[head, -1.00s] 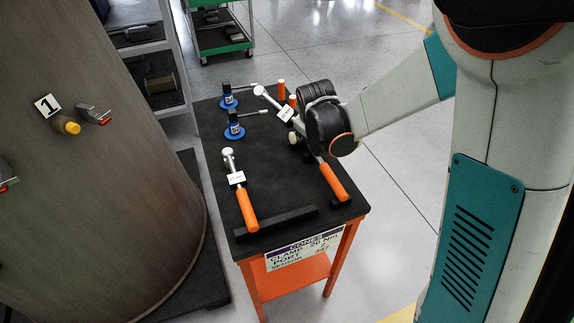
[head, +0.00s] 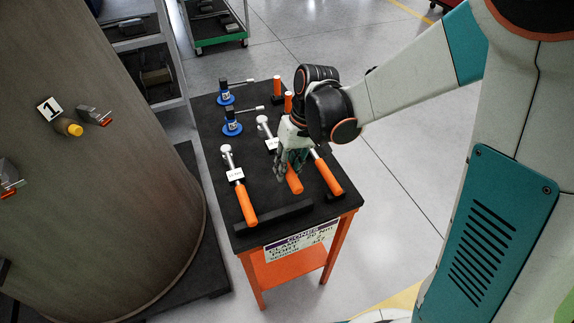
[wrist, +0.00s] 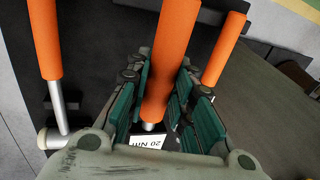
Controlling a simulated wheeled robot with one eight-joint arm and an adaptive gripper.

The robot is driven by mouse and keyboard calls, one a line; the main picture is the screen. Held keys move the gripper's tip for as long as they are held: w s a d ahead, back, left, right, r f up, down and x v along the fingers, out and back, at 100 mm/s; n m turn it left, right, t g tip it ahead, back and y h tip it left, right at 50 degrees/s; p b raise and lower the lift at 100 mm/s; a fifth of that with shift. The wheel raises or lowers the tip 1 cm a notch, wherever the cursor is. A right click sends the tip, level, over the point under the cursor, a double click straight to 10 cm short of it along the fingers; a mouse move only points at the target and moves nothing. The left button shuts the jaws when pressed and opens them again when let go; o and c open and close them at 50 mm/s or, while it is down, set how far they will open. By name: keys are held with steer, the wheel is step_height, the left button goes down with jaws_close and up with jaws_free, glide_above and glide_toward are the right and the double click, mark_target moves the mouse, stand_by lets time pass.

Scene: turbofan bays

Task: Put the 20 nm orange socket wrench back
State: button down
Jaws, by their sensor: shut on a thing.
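The 20 Nm wrench, with its orange handle (head: 294,181) and white tag (head: 272,143), is at the middle of the black-topped orange table (head: 268,203), between two other orange-handled wrenches. My gripper (head: 288,165) is shut around it; in the wrist view its orange handle (wrist: 170,60) lies between the green finger pads (wrist: 158,92), with the "20 Nm" tag (wrist: 160,143) below. The wrench runs roughly parallel to its neighbours. Whether it touches the tabletop or a holder I cannot tell; my fingers hide part of it.
The left wrench (head: 246,203) and right wrench (head: 327,177) lie close on either side. Two blue-based tools (head: 232,128) and two upright orange handles (head: 277,84) stand toward the back. A black bar (head: 273,219) lies along the front. A large brown cylinder (head: 110,200) stands left.

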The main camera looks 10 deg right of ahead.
steer(key=shift+d+r, duration=0.1)
steer(key=shift+r, duration=0.15)
steer(key=shift+f+b, duration=2.05)
steer(key=shift+f, duration=0.65)
steer(key=shift+d+b+x, duration=0.15)
steer(key=shift+b+x, duration=0.5)
steer(key=shift+x, duration=0.05)
steer(key=shift+d+b+x, duration=0.2)
steer(key=shift+b+x, duration=0.45)
stand_by(0.5)
steer(key=c, duration=1.3)
jaws_free()
steer(key=shift+f, duration=0.1)
steer(key=v, duration=1.2)
